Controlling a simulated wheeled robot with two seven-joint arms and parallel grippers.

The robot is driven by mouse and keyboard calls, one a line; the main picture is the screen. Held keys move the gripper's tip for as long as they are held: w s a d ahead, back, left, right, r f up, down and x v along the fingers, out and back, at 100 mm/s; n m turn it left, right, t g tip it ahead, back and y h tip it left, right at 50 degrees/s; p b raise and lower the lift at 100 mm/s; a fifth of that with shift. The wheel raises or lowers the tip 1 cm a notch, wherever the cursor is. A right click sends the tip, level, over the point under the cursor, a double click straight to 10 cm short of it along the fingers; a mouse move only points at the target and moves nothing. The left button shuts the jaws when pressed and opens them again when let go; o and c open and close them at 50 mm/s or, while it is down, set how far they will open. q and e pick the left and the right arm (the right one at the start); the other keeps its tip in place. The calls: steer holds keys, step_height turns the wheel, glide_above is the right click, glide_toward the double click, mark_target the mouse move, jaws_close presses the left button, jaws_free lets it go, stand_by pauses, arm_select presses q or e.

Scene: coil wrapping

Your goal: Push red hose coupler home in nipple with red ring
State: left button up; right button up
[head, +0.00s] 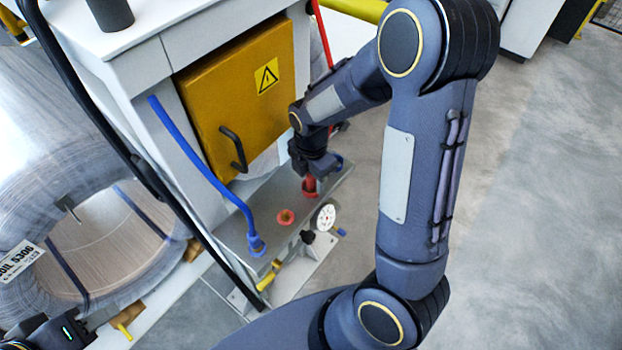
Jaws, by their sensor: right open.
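The red hose coupler (309,184) stands at a nipple with a red ring (311,194) on the grey manifold plate below the orange cabinet. How deep it sits cannot be told. My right gripper (313,170) is open at the coupler's upper end, and its fingers partly hide it. The red hose (322,35) comes down from the top and passes behind my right arm. A second nipple with a red ring (285,217) is empty, nearer the front. My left gripper (75,328) shows only partly at the lower left edge; its fingers are unclear.
A blue hose (203,160) runs to a blue-ringed port (257,246). A white gauge (326,217) and a yellow-handled valve (267,280) sit at the plate's front. The orange cabinet (225,100) stands behind. The floor at right is clear.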

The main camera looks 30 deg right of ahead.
steer(key=shift+f, duration=0.1)
steer(key=shift+c, duration=0.3)
jaws_close()
